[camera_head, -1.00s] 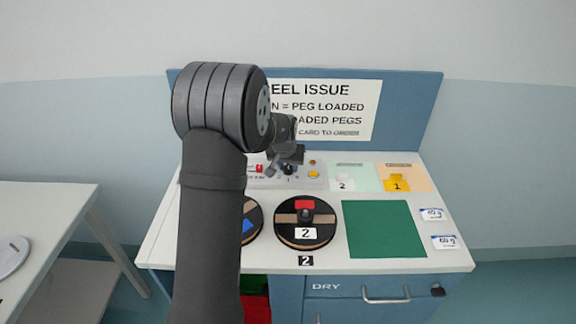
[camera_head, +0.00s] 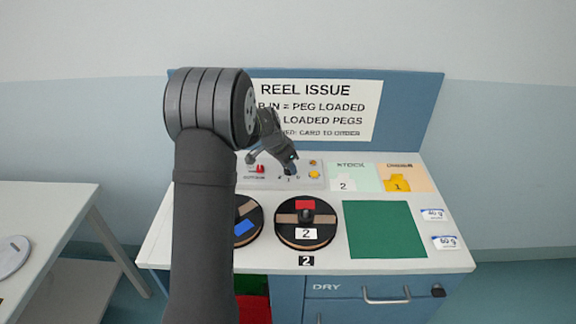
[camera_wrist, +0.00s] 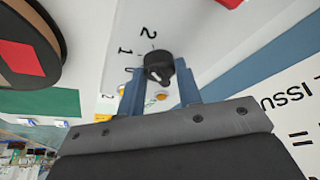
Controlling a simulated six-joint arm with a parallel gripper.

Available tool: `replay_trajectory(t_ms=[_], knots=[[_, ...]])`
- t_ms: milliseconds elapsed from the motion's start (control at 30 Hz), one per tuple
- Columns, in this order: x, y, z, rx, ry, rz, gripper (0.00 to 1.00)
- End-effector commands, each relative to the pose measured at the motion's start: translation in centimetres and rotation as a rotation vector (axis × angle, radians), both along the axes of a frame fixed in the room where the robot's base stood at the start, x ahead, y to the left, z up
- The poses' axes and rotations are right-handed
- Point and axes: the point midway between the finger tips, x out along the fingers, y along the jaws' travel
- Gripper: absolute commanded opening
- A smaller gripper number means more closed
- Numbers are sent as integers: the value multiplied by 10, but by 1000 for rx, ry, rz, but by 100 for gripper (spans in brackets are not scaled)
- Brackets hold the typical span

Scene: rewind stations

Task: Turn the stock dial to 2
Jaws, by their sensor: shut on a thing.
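The stock dial is a small black knob (camera_wrist: 158,63) on a pale panel, with the marks 2, 1 and 0 beside it in the wrist view. A pale pointer mark shows on the knob, but I cannot tell surely which number it faces. My gripper (camera_wrist: 158,76) has its two blue fingers on either side of the knob and is shut on it. In the head view my gripper (camera_head: 290,169) is at the control panel (camera_head: 316,184) and mostly covers the dial.
A red switch (camera_head: 260,169) and a yellow button (camera_head: 314,175) flank the dial closely. Two reels stand in front, one numbered 2 (camera_head: 305,234) with a raised hub. A green mat (camera_head: 385,230) and yellow card (camera_head: 397,182) lie right. The sign board (camera_head: 420,120) rises behind.

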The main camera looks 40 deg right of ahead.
Motion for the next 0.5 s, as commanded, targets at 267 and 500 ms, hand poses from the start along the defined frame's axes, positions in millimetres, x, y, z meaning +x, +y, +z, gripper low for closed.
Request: replay_trajectory(t_ms=[267,500], knots=[[1,0,1,-1,-2,-156,9],[2,0,0,1,-1,-219,9]])
